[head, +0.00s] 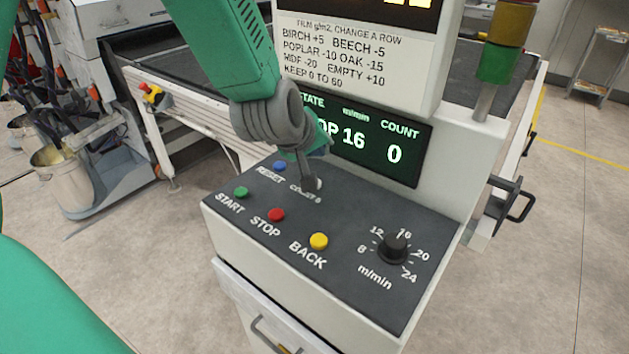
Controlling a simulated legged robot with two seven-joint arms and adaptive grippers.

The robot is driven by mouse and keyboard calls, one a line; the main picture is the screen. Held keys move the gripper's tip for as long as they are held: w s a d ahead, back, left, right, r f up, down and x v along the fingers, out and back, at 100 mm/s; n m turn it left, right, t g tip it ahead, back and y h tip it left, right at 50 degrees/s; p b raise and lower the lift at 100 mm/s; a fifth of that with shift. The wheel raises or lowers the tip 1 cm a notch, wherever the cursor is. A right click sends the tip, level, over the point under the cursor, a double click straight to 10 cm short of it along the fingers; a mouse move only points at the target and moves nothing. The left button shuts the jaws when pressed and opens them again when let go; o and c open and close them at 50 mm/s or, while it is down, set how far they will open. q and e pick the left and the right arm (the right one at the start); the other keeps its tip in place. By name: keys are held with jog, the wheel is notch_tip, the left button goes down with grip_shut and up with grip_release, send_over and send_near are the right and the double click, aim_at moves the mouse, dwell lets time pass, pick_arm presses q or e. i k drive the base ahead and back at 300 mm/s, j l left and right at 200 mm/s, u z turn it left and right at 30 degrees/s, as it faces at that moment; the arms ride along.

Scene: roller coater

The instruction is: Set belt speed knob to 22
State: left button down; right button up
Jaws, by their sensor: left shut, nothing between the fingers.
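The belt speed knob (394,246) is black and round, on the right of the dark sloping panel (350,275). Marks 8, 12, 16, 20 and 24 ring it, with m/min below. The display (380,150) reads 16 under m/min and 0 under COUNT; its state word is partly hidden and ends in OP. My left gripper (309,186) is shut and empty. Its tips are at the pale COUNT 0 button (318,184) at the panel's back, left of the knob and apart from it. I cannot tell whether they touch that button. My right gripper is not in view.
A blue RESET button (280,166), green START (241,192), red STOP (276,215) and yellow BACK button (319,241) sit on the panel. The display housing rises behind it. A signal tower (500,50) stands at the back right. Space above the knob is clear.

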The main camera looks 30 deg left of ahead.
aim_at(392, 250)
jog(key=k+l, duration=0.1)
jog(key=k, duration=0.4)
jog(key=k+l, duration=0.1)
jog(key=k, duration=0.4)
